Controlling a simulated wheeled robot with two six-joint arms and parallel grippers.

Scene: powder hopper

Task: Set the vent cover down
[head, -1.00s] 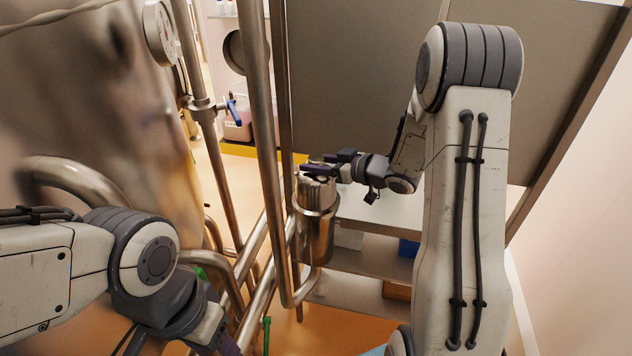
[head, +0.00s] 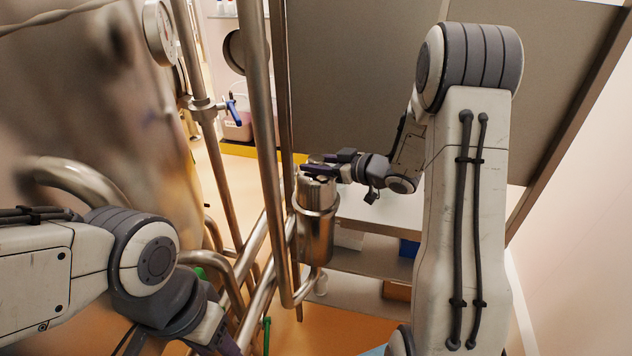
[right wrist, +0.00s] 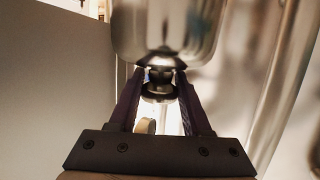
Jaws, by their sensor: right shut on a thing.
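My right gripper (head: 318,168) reaches in from the right in the head view, with its purple fingers level just above a steel pot. It is shut on a dark knob (right wrist: 160,82), seen between the fingertips in the right wrist view. The knob joins a shiny rounded steel body (right wrist: 165,30), which I take as the vent cover. In the head view the cover (head: 316,190) shows as a bright piece under the fingers, at the pot's top. Whether it touches the pot is unclear. My left gripper (head: 228,346) is mostly cut off by the bottom edge.
The steel pot (head: 316,238) stands beside vertical steel pipes (head: 262,150). A pale shelf (head: 375,225) lies behind and to its right. A large blurred steel vessel (head: 70,120) fills the left. A grey panel (head: 370,80) closes the back.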

